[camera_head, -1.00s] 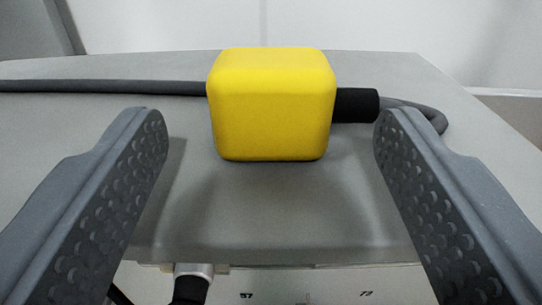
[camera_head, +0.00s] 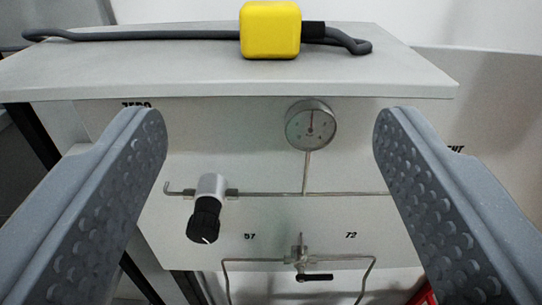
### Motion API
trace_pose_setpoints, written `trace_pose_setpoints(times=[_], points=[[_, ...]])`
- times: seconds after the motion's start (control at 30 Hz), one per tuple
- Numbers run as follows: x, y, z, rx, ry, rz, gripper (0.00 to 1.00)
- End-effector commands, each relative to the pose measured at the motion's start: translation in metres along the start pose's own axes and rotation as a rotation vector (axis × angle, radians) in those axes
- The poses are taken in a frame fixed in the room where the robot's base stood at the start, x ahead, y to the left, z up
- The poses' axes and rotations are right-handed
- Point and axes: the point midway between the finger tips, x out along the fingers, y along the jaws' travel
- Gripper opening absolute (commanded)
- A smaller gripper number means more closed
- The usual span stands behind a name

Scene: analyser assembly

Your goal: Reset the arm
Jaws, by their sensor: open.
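My gripper (camera_head: 270,122) is open and empty. Its two grey, dimpled fingers show at the left and right of the view, well apart, in front of the analyser cabinet's front panel (camera_head: 350,225). A yellow block (camera_head: 270,31) sits on the cabinet's grey top (camera_head: 150,75), above and beyond the fingertips and clear of them.
A grey cable (camera_head: 140,35) with a black sleeve (camera_head: 313,31) runs by the block. The front panel bears a round gauge (camera_head: 311,125), a black-knobbed valve (camera_head: 205,220), thin piping (camera_head: 275,194) and a lower valve with a black lever (camera_head: 315,277). The top's front edge overhangs.

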Motion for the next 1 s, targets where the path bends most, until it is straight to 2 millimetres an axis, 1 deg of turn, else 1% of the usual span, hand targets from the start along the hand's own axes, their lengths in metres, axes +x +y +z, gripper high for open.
trace_pose_setpoints(times=[0.33, 0.43, 0.47, 0.53, 0.67, 0.7, 0.8, 0.9, 1.0], points=[[-0.002, 0.000, 0.000, 0.000, 0.000, 0.000, 0.65], [-0.009, -0.003, 0.007, -0.001, -0.012, -0.004, 0.65], [-0.013, -0.005, 0.012, -0.001, -0.019, -0.005, 0.65], [-0.029, -0.012, 0.024, -0.002, -0.040, -0.011, 0.65], [-0.066, -0.024, 0.056, -0.003, -0.105, -0.017, 0.65], [-0.078, -0.027, 0.065, -0.003, -0.125, -0.017, 0.65], [-0.103, -0.032, 0.086, -0.004, -0.171, -0.012, 0.65], [-0.121, -0.035, 0.099, -0.003, -0.201, -0.006, 0.65], [-0.131, -0.036, 0.107, -0.001, -0.223, -0.002, 0.65]])
